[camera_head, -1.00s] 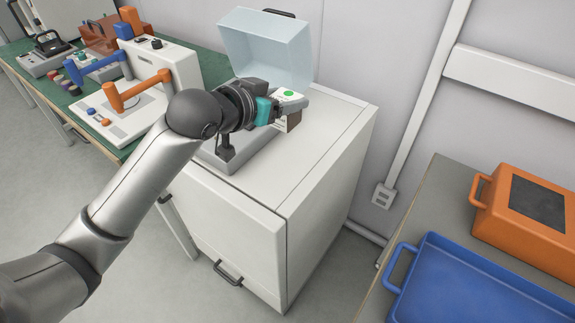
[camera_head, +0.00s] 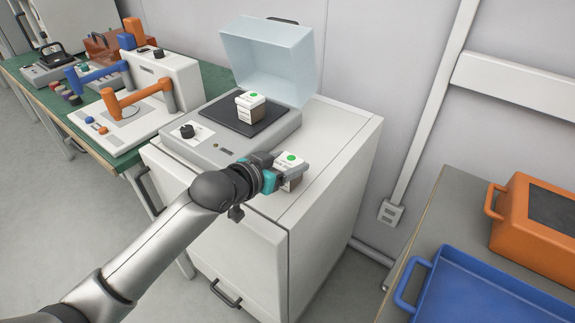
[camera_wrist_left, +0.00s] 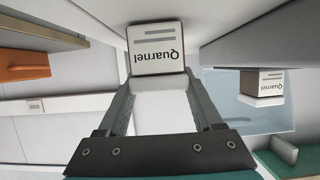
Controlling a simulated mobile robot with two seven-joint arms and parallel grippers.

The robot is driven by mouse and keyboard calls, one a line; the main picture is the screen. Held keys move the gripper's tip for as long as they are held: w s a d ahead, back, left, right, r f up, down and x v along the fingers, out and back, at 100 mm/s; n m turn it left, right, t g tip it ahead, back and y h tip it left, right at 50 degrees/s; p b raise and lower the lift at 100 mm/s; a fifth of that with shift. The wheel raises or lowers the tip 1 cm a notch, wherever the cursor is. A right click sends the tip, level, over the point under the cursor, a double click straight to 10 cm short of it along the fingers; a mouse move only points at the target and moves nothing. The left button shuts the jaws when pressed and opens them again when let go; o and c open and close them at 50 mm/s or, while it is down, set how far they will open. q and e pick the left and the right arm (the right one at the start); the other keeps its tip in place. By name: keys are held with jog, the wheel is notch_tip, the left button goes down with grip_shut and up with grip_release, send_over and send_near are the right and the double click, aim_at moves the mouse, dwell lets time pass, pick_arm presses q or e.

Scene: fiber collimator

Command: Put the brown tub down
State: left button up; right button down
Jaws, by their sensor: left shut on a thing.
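My left gripper (camera_head: 289,171) is shut on a brown tub (camera_head: 292,184) with a white lid and a green dot. The tub is over the front part of the white cabinet's top (camera_head: 335,140); I cannot tell whether it touches it. In the left wrist view, the tub (camera_wrist_left: 160,50) with its "Quarnel" label is between the fingers (camera_wrist_left: 159,78). A similar brown tub (camera_head: 249,110) with a white lid stands on the dark plate of the grey device, and also shows in the left wrist view (camera_wrist_left: 265,84). My right gripper is not in view.
The grey device (camera_head: 215,150) has a raised clear cover (camera_head: 268,60). The cabinet top right of it is clear. A green bench (camera_head: 75,112) with equipment stands left. A blue tray (camera_head: 490,290) and orange box (camera_head: 540,225) are on the right table.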

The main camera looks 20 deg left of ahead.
pick_arm(q)
jog(key=shift+r, duration=0.1)
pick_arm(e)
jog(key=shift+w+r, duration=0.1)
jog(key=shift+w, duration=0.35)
pick_arm(q)
jog(key=o, duration=1.1)
jog(key=shift+f, duration=0.25)
jog(key=shift+c, duration=0.2)
jog(key=o, duration=0.4)
jog(key=shift+o, duration=0.2)
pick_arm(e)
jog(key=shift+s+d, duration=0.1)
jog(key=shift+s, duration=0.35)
pick_arm(q)
jog(key=shift+r, duration=0.1)
